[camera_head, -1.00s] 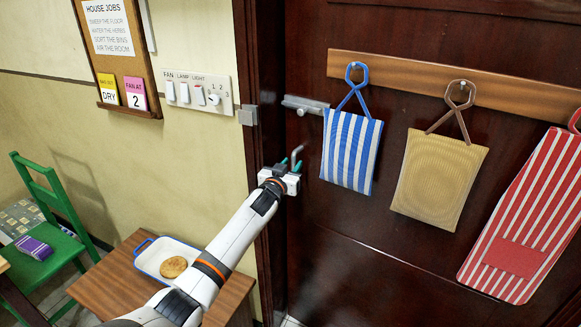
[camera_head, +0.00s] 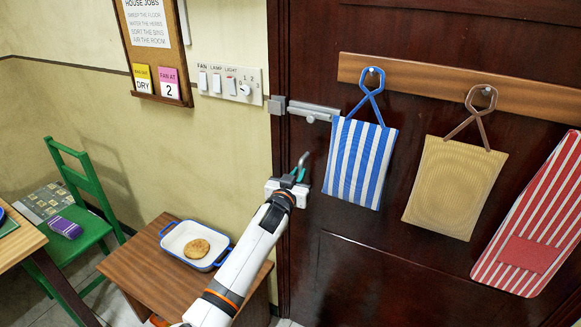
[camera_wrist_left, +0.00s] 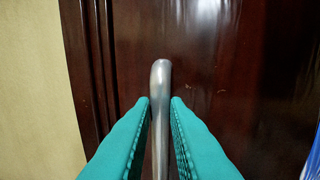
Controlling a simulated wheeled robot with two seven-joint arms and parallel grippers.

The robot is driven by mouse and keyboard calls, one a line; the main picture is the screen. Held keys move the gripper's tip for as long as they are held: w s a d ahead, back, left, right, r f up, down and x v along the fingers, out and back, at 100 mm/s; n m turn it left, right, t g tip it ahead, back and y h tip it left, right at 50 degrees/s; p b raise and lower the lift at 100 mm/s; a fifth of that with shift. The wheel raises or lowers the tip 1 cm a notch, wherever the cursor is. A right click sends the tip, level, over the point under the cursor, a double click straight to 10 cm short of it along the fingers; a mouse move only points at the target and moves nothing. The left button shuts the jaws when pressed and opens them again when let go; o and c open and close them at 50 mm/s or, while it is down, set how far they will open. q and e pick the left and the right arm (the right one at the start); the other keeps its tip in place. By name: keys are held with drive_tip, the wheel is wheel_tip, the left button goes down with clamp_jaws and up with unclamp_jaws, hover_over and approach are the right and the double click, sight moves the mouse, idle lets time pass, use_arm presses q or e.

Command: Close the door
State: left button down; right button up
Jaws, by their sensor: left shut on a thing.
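The dark brown door (camera_head: 345,262) fills the right of the head view, its left edge against or very near the dark frame (camera_head: 281,200). I cannot tell if it is fully flush. Its metal lever handle (camera_head: 304,158) sits near that edge; it also shows in the left wrist view (camera_wrist_left: 160,80). My left gripper (camera_head: 296,176) is shut on the handle, with a teal finger on each side of it in the left wrist view (camera_wrist_left: 160,108). A metal bolt (camera_head: 318,112) on the door lies close beside a grey catch (camera_head: 278,105) on the frame. My right gripper is not in view.
A blue-striped bag (camera_head: 360,165), a tan bag (camera_head: 453,190) and a red-striped item (camera_head: 535,225) hang on the door's wooden rail (camera_head: 430,84). A small wooden table (camera_head: 140,268) with a white tray (camera_head: 170,245) stands left of my arm, near a green chair (camera_head: 95,205).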

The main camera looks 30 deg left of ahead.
use_arm(q)
drive_tip(key=shift+s+d+f, duration=0.1)
drive_tip(key=shift+d+f, duration=0.1)
drive_tip(key=shift+f, duration=0.3)
drive_tip(key=c, duration=1.8)
unclamp_jaws()
drive_tip(key=o, duration=0.3)
drive_tip(key=shift+s+r, duration=0.15)
drive_tip(key=shift+s, duration=0.05)
drive_tip(key=shift+o, duration=0.5)
drive_tip(key=shift+s+r, duration=0.2)
drive_tip(key=s+d+b, duration=0.1)
drive_tip(key=s, duration=1.1)
drive_tip(key=shift+d, duration=0.2)
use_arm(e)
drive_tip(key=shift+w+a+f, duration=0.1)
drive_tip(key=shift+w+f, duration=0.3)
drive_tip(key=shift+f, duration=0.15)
use_arm(q)
drive_tip(key=shift+r, duration=0.1)
